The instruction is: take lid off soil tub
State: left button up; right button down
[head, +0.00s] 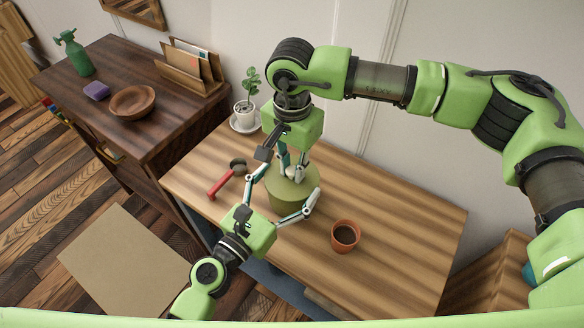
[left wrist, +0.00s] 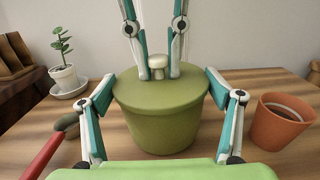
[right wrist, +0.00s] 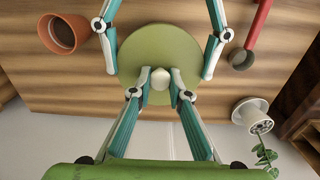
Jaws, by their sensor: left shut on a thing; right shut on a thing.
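The soil tub (head: 288,206) is a round olive-green tub standing on the wooden table. Its flat green lid (head: 278,184) sits on top, with no clear gap at the rim in the left wrist view (left wrist: 185,92). A pale knob (left wrist: 157,66) rises from the lid's middle. My left gripper (head: 283,190) holds the tub from both sides, one finger on each side of its wall. My right gripper (head: 293,168) comes down from above and is shut on the knob, as the right wrist view (right wrist: 160,84) also shows.
A terracotta pot (head: 345,236) with dark soil stands right of the tub. A red-handled tool (head: 220,184) lies to the left. A potted plant (head: 245,108) on a white saucer stands at the back left. The table's right part is free.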

aim_at(292, 169)
pick_arm(q)
jog(key=shift+o, duration=0.2)
jog(key=shift+f, duration=0.3)
pick_arm(e)
jog(key=shift+s+a+r, duration=0.15)
jog(key=shift+a+r, duration=0.05)
jog(key=shift+r, duration=0.4)
pick_arm(q)
jog(key=shift+s+a+f, duration=0.1)
jog(key=shift+f, duration=0.05)
jog(key=shift+c, duration=0.2)
pick_arm(e)
jog(key=shift+r, duration=0.15)
jog(key=shift+d, duration=0.1)
jog(key=shift+r, duration=1.95)
pick_arm(q)
jog(key=o, duration=1.6)
